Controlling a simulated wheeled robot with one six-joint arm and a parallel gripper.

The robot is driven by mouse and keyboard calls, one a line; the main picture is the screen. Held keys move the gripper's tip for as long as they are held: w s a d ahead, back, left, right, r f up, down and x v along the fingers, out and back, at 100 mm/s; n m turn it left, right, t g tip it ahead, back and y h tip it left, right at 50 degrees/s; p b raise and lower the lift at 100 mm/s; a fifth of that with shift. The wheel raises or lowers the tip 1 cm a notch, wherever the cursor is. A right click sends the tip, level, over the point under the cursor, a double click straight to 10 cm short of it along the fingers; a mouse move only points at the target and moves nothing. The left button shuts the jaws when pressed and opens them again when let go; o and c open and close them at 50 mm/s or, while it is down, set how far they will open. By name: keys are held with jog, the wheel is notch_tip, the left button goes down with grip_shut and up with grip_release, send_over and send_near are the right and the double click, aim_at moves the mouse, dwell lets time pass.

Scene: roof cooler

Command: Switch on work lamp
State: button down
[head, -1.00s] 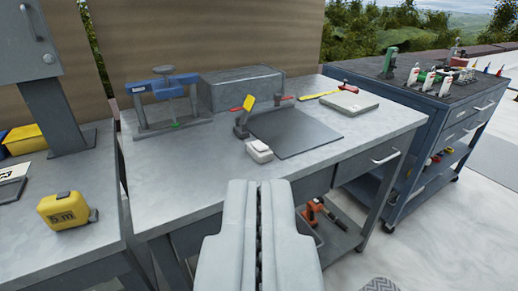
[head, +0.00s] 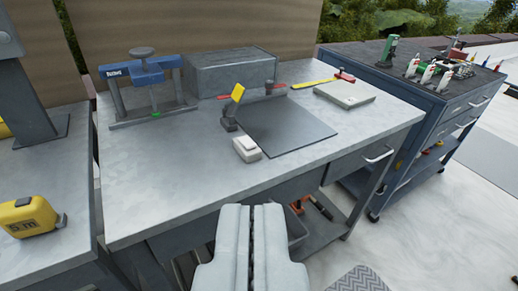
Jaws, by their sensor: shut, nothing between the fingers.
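A small white box (head: 247,149), which looks like a switch, sits on the grey workbench (head: 170,190), just left of a dark flat mat (head: 286,130). I cannot tell whether it is on or off. No lamp can be clearly made out in this view. My gripper (head: 252,208) is shut and empty at the bottom middle. In the picture it lies below the white box, in front of the bench's front edge, and is apart from the box.
A blue press (head: 140,75), a grey block (head: 232,72) and a flat grey case (head: 344,94) are farther back. A yellow tape measure (head: 30,217) is at left. The bench's front left is clear.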

jog(key=w+d+f+n+g+y, duration=0.1)
jog(key=w+f+g, duration=0.1)
jog(key=w, duration=0.8)
jog(key=w+d+f+n+g+y, duration=0.1)
jog(key=w+f+n+g, duration=0.1)
jog(key=w, duration=0.8)
jog(key=w+d+f+n+g+y, duration=0.1)
jog(key=w+f+g, duration=0.3)
jog(key=w, duration=0.6)
jog(key=shift+w+d+f+n+g+y, duration=0.15)
jog(key=shift+d+f+n+g+y, duration=0.1)
jog(key=shift+d+n+g+y, duration=0.3)
jog(key=shift+a, duration=0.15)
send_over(248, 143)
jog(key=s, duration=0.1)
jog(key=f, duration=0.5)
jog(key=d+f, duration=0.1)
jog(key=f, duration=0.2)
jog(key=shift+s+f, duration=0.15)
jog(key=shift+s, duration=0.05)
jog(key=shift+s+d+f, duration=0.1)
jog(key=shift+s+f, duration=0.05)
jog(key=shift+f, duration=0.4)
jog(key=shift+s+f, duration=0.1)
jog(key=shift+f, duration=0.45)
jog(key=shift+s+f, duration=0.1)
jog(key=shift+f, duration=0.6)
